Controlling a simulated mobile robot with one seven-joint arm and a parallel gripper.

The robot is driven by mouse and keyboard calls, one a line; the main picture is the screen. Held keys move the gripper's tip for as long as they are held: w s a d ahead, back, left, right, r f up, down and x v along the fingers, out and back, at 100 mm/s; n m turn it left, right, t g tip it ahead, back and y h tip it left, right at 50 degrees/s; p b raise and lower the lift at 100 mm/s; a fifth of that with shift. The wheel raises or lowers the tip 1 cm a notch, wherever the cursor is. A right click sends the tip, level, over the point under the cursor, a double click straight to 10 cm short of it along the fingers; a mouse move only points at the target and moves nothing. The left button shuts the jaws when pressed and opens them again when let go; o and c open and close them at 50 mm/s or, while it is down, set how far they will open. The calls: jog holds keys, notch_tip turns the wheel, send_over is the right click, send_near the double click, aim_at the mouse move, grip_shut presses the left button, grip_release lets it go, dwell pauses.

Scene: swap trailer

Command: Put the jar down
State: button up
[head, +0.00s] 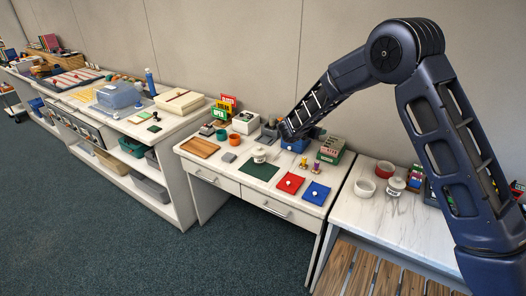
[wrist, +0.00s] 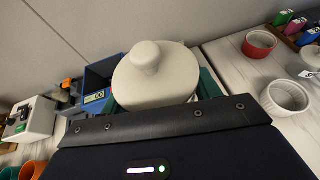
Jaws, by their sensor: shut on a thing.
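In the wrist view a cream jar (wrist: 155,78) with a round knobbed lid sits close in front of my gripper, which is shut on it. The jar looks roughly upright. My fingers and the jar's lower part are hidden, so contact with any surface cannot be seen. In the head view the dark end of my gripper (head: 285,130) is over the back of the middle desk; its fingers cannot be made out. A small pale lidded jar (head: 259,155) shows at the back edge of the dark green mat (head: 258,172); I cannot tell whether it is the held one.
A blue bin (head: 297,145) and a green box (head: 331,150) stand behind. Red (head: 289,184) and blue (head: 316,193) mats lie right of the green mat. On the right table are a red bowl (head: 385,168), a white bowl (head: 363,188) and a labelled jar (head: 395,187).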

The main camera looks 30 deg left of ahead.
aim_at(282, 161)
jog(key=s+a+n+y, duration=0.2)
jog(key=a+n+y, duration=0.15)
jog(key=a, duration=1.05)
notch_tip(282, 161, down, 19)
jog(key=shift+w+r, duration=0.1)
jog(key=o, duration=1.1)
jog(key=shift+d+f, duration=0.1)
jog(key=shift+f, duration=0.1)
jog(key=shift+r, duration=0.1)
jog(key=shift+r, duration=0.1)
jog(key=v, duration=1.2)
jog(key=shift+d, duration=0.15)
